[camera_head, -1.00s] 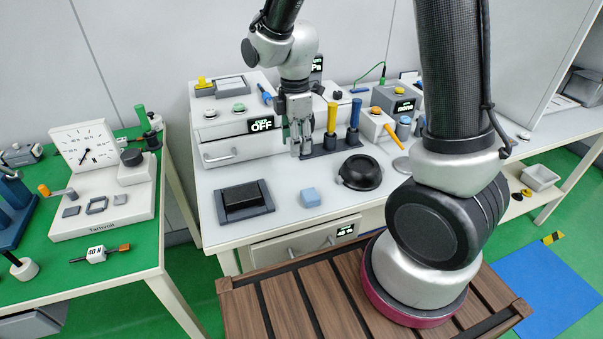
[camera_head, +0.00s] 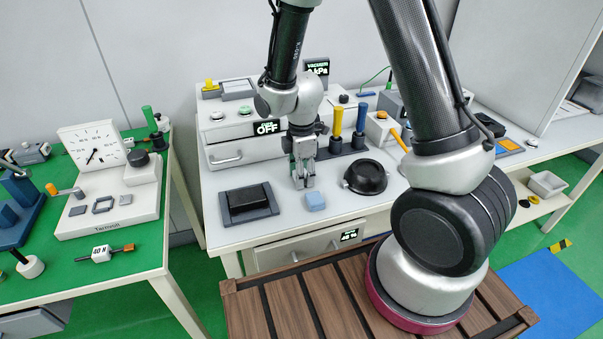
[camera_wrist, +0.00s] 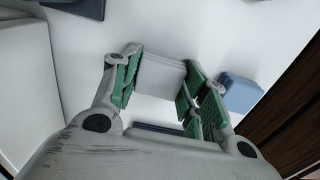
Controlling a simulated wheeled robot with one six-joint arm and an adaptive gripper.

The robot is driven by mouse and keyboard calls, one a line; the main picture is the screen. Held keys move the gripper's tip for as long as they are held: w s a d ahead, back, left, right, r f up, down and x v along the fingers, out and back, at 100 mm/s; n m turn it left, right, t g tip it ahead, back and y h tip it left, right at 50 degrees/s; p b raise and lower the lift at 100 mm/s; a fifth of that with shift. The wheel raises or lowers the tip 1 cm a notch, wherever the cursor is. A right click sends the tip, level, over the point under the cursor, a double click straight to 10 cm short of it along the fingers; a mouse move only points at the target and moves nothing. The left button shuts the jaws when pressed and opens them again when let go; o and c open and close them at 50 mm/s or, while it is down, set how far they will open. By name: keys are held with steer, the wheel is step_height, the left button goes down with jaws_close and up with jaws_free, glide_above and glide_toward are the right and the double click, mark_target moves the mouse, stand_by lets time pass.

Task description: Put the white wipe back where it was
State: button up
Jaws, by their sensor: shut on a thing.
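My gripper (camera_head: 303,183) is low over the white bench, just behind and left of a light blue block (camera_head: 315,201). In the wrist view, the green-padded fingers of my gripper (camera_wrist: 163,82) are shut on the white wipe (camera_wrist: 160,72), a small white block-like piece between the pads. The blue block (camera_wrist: 240,93) lies just right of the fingers there. In the head view the wipe is mostly hidden by the fingers. I cannot tell whether it touches the bench.
A dark grey tray with a black block (camera_head: 249,203) lies to the left. A round black dish (camera_head: 366,177) is to the right. A rack with yellow (camera_head: 337,123) and blue (camera_head: 361,118) handles stands behind, beside a white drawer unit (camera_head: 230,154).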

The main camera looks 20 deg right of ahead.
steer(key=shift+s+f, duration=0.1)
steer(key=shift+f, duration=0.2)
steer(key=shift+s+f, duration=0.15)
steer(key=shift+f, duration=0.15)
steer(key=shift+c, duration=0.5)
steer(key=o, duration=1.1)
steer(key=shift+o, duration=0.3)
steer(key=shift+w+f, duration=0.15)
steer(key=shift+w, duration=0.05)
steer(key=shift+r, duration=0.2)
step_height(320, 180, up, 13)
steer(key=s+d+r+m+t, duration=0.2)
steer(key=s+d+r+m, duration=0.7)
steer(key=r, duration=0.4)
steer(key=s+d+r+m+t, duration=0.2)
steer(key=s+d+r+m, duration=0.2)
steer(key=s+m, duration=0.5)
steer(key=shift+s+d+r, duration=0.15)
steer(key=shift+s+d, duration=0.3)
steer(key=shift+d, duration=0.5)
